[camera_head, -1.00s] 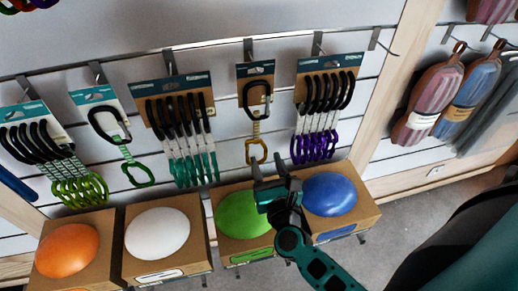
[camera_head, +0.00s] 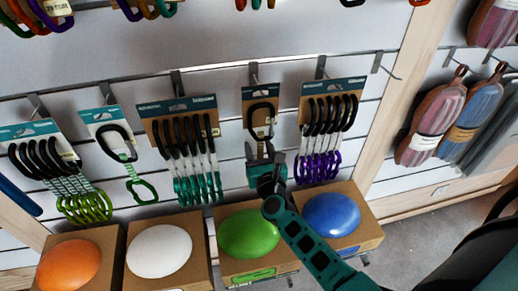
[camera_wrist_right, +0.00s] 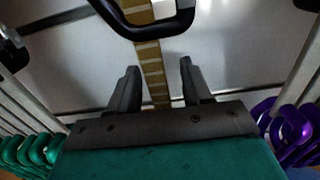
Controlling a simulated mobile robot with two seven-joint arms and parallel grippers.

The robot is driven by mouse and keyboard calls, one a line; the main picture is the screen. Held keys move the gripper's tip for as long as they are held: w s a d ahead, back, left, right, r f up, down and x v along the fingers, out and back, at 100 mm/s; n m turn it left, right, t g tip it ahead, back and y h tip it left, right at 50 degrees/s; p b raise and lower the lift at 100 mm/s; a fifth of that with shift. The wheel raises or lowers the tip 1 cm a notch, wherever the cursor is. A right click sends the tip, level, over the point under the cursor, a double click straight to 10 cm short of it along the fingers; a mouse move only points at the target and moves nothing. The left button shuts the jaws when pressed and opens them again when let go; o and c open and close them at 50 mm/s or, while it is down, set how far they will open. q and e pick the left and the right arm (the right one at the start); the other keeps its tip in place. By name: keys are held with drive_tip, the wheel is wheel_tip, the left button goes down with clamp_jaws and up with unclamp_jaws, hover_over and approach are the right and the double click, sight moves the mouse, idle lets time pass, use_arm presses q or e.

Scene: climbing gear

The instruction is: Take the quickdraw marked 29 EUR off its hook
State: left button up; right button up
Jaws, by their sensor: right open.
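A single quickdraw (camera_head: 262,118) with a black upper carabiner hangs on a brown and teal card from a middle hook (camera_head: 254,75). In the right wrist view its tan, banded strap (camera_wrist_right: 149,60) runs down between my fingers. My right gripper (camera_head: 265,156) is open around the strap, just below the black carabiner. It hides the lower part of the quickdraw in the head view. Another single quickdraw (camera_head: 138,178), with a green lower carabiner, hangs further left. I cannot read a 29 EUR mark on either. My left gripper is not in view.
Multi-piece quickdraw sets hang close on both sides, teal (camera_head: 190,160) to the left and purple (camera_head: 322,135) to the right. Below stand boxes with orange, white, green (camera_head: 248,234) and blue (camera_head: 331,215) domes. An empty hook (camera_head: 384,66) is at the right.

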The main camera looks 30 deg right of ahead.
drive_tip(key=shift+c, duration=0.4)
clamp_jaws()
drive_tip(key=shift+r, duration=0.1)
drive_tip(key=shift+r, duration=0.2)
drive_tip(key=shift+s, duration=0.15)
